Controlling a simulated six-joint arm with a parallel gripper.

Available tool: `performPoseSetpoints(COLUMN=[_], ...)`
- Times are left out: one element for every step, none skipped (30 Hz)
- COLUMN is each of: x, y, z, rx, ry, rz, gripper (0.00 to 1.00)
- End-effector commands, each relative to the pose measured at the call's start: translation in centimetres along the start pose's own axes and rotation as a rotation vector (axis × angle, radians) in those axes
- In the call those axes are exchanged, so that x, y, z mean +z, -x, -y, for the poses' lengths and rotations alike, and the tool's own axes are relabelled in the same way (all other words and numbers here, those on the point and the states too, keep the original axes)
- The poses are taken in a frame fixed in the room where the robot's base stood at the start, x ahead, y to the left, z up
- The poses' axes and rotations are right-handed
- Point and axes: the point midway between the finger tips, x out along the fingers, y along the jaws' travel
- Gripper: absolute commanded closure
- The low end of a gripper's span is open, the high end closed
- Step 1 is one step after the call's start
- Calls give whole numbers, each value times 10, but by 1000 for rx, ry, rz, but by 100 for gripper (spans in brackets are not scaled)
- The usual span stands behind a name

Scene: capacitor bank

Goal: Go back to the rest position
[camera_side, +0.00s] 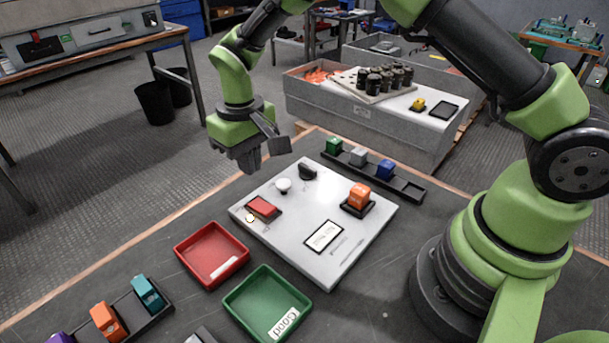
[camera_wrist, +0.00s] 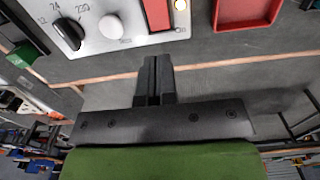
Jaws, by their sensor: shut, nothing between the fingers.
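My gripper (camera_side: 250,163) hangs over the far edge of the table, behind the white test panel (camera_side: 290,240), and holds nothing. In the wrist view its two dark fingers (camera_wrist: 154,65) are together, with the panel (camera_wrist: 130,42) beyond them. The panel carries a red switch (camera_side: 262,207) with a small lit lamp (camera_side: 250,218) beside it, a white round button (camera_side: 283,185), a black dial (camera_side: 308,172) and a label plate (camera_side: 324,236). An orange block (camera_side: 359,195) sits in the black socket (camera_side: 357,210) on the panel.
A rack (camera_side: 408,188) behind the panel holds green, grey and blue blocks. A red tray (camera_side: 190,247) and a green tray (camera_side: 240,304) marked "Good" lie in front. Another rack (camera_side: 150,313) holds teal, orange and purple blocks. A grey bin (camera_side: 350,120) stands behind the table.

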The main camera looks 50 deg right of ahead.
Motion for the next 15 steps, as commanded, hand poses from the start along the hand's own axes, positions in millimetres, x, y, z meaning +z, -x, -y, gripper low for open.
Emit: performPoseSetpoints(x=[0,0,2,3,5,8,12,17,24,30,37,46,54,62,73], y=[6,11,20,29,40,56,69,81,98,110,122,136,146,155,167], z=[-1,-2,-3,-5,-7,-10,-13,-16,-20,-23,-26,-30,-33,-36,-39], rx=[-4,-7,-14,-20,-28,-38,-47,-57,-71,-80,-90,-103,-112,-122,-135], ry=[-5,-9,-17,-25,-34,-48,-59,-72,-89,-101,-113,-130,-142,-154,-169], rz=[-8,-15,-27,-39,-53,-75,-93,-111,-135,-154,-173,-197,-215,-235,-260], gripper=[100,100,100,100,100,100,100,100,100,100,100,100,100,100,100])
